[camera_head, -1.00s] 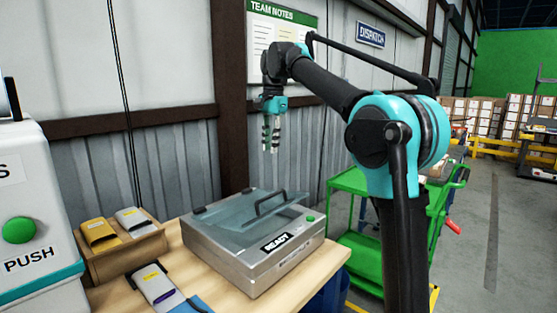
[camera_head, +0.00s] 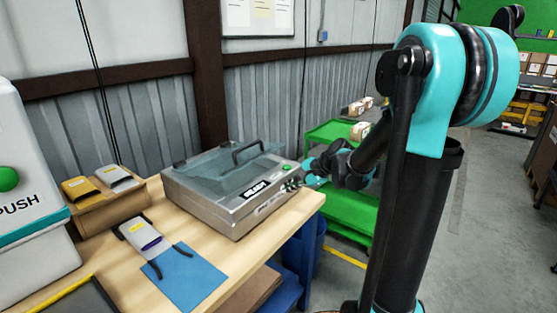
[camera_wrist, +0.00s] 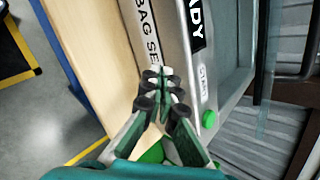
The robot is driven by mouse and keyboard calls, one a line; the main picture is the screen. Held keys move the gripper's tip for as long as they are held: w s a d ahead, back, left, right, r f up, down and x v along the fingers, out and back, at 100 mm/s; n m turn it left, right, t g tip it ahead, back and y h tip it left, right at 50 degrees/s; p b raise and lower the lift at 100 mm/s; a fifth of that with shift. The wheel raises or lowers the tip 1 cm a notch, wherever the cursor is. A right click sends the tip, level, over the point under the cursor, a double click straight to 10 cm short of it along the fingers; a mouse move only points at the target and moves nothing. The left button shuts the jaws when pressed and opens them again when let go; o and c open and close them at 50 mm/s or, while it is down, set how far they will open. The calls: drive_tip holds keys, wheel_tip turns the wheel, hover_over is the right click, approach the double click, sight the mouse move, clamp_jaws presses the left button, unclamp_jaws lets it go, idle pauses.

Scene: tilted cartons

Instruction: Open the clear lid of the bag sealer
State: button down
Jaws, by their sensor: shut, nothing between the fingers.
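The grey metal bag sealer (camera_head: 222,213) stands on the wooden table. Its clear lid (camera_head: 215,172) lies low over the top, with a black handle (camera_head: 248,151) on it; whether its edge is slightly raised I cannot tell. A READY display and a green button (camera_head: 287,168) are at the front edge. My gripper (camera_head: 293,184) is at the sealer's front right corner, below the button and handle. In the wrist view my gripper (camera_wrist: 156,80) is shut and empty, beside the front panel and the green START button (camera_wrist: 209,119); contact is unclear. The lid edge (camera_wrist: 264,75) shows there too.
A blue mat (camera_head: 188,278) and a pouch with a purple stripe (camera_head: 146,238) lie in front of the sealer. A cardboard holder with pouches (camera_head: 108,203) and a white PUSH machine (camera_head: 30,200) stand left. A green cart (camera_head: 345,208) stands right, behind my arm.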

drive_tip(key=w+d+r+m+t+y, duration=0.45)
drive_tip(key=w+m+t+y, duration=0.2)
drive_tip(key=m, duration=0.65)
drive_tip(key=x, duration=1)
drive_tip(key=shift+a+r, duration=0.1)
drive_tip(key=shift+r, duration=0.3)
